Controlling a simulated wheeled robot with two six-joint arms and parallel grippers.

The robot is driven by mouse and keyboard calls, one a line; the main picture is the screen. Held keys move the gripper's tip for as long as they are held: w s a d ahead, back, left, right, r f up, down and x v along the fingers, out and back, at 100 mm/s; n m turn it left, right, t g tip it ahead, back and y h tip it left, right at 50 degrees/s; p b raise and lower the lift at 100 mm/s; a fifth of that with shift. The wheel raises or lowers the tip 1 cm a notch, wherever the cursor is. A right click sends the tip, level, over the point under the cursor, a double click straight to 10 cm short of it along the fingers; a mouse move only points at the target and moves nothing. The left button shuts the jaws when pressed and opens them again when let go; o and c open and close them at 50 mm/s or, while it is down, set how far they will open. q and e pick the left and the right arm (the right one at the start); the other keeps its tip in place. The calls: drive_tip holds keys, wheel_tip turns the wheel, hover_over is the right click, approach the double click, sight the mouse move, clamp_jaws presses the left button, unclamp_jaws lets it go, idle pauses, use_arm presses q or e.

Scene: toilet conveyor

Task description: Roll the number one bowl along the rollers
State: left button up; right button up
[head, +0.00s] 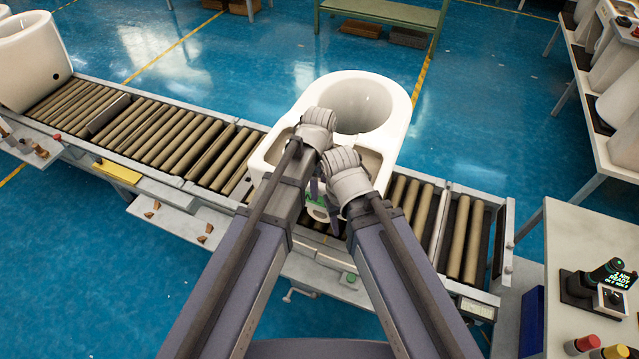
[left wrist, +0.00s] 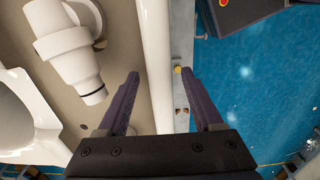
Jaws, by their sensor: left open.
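A white toilet bowl (head: 391,100) stands upright on the rollers (head: 205,150) near the middle of the conveyor, its round opening facing up. No number shows on it. My left gripper (head: 316,190) is at the bowl's near side, mostly hidden by my arms. In the left wrist view my left gripper (left wrist: 164,92) is open, with one finger on each side of the bowl's white wall (left wrist: 157,60); I cannot tell whether they touch it.
A second white bowl (head: 32,62) stands at the far left of the conveyor. A grey table (head: 590,245) with a small device is at the right. A green bench (head: 385,12) stands behind on blue floor.

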use_arm(q)
wheel_tip(320, 180, up, 7)
drive_tip(key=p, duration=0.6)
drive_tip(key=shift+p, duration=0.3)
